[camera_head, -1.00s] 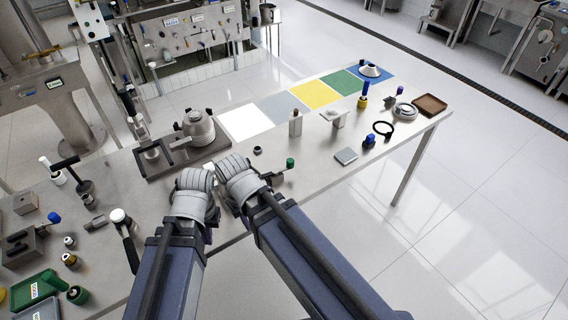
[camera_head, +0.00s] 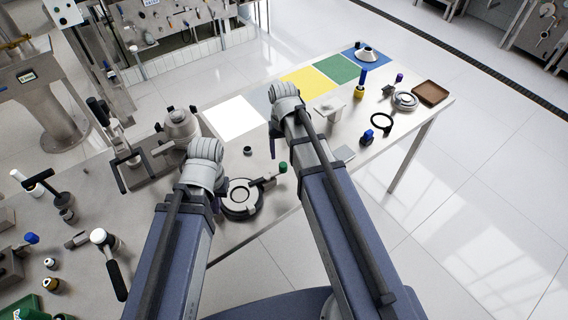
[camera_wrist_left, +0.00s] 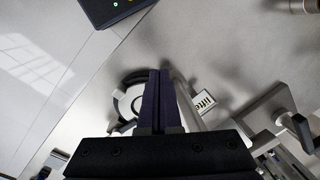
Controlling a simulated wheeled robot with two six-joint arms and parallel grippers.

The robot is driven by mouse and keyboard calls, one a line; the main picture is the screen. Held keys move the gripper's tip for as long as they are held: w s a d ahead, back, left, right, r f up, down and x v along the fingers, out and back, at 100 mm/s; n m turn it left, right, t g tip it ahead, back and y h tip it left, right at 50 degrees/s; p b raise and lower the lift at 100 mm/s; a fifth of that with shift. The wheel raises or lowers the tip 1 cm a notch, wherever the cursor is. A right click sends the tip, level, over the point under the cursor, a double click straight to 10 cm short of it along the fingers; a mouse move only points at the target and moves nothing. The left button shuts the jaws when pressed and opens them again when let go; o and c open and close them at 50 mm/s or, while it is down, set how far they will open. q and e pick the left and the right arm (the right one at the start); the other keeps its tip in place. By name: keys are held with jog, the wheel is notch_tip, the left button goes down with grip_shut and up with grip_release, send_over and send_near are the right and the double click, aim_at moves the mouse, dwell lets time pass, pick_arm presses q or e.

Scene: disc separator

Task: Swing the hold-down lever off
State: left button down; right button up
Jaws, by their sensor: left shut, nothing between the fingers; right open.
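A dark-based fixture (camera_head: 138,181) carries a silver bowl (camera_head: 181,124) and a steep lever with a black grip (camera_head: 98,110), which looks like the hold-down lever. Its exact joint and tilt are hard to tell. My left gripper (camera_head: 205,152) is right of the fixture, apart from the lever; its fingers are hidden in the head view. In the left wrist view its fingers (camera_wrist_left: 159,76) are shut and empty. A metal bar with a black knob (camera_wrist_left: 299,131) is at the right there. My right gripper (camera_head: 284,97) is open and farther right, its fingers mostly hidden.
A black-handled mallet (camera_head: 112,270) and several small parts lie at the left. Coloured mats, including a white one (camera_head: 237,117), line the far edge.

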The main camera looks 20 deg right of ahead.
aim_at(283, 164)
pick_arm(q)
notch_tip(283, 164, down, 8)
jog(key=b, duration=0.7)
jog(key=shift+r, duration=0.25)
pick_arm(e)
notch_tip(283, 164, down, 7)
jog(key=shift+f, duration=0.2)
jog(key=shift+c, duration=0.2)
grip_shut()
